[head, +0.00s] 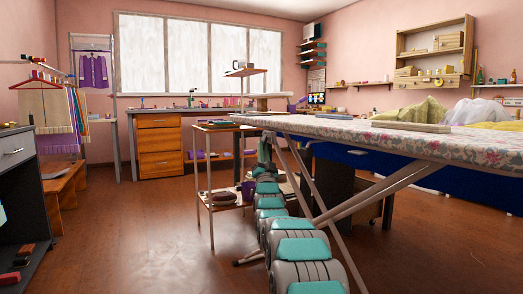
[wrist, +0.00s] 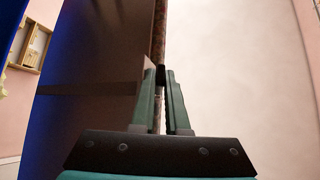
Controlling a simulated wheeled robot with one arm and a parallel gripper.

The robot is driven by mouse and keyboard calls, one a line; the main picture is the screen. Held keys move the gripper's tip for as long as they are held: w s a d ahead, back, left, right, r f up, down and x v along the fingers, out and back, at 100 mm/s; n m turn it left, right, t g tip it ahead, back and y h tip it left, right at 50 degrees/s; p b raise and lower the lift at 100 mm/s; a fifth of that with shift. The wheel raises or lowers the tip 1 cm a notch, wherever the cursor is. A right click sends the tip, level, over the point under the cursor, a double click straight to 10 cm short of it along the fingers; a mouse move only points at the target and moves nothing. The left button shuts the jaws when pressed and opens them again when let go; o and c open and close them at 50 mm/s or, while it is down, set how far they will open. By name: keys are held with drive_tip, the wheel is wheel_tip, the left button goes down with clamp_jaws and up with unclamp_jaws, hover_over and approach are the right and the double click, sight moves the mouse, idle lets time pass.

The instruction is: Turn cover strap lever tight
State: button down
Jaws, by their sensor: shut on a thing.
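In the wrist view my gripper (wrist: 161,74) has its two green fingers closed around a small dark piece (wrist: 160,78), with a thin grey rod showing between them. The piece is likely the strap lever, but its shape and turn angle are mostly hidden by the fingers. A mottled brown strip runs away above the fingertips. In the head view the ironing board (head: 460,148) has a floral cover (head: 350,131). My arm reaches to the board's near left end, where the gripper is too small and hidden to make out. No strap shows clearly.
The board's crossed metal legs (head: 375,198) stand right beside my arm. A shelf trolley (head: 203,192) stands just left of it. A drawer desk (head: 158,150) is behind. The floor at left centre is clear. Cloths (head: 425,115) lie beyond the board.

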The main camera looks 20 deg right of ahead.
drive_tip(key=shift+d+r+y, duration=0.1)
drive_tip(key=shift+y, duration=0.2)
drive_tip(key=c, duration=0.9)
unclamp_jaws()
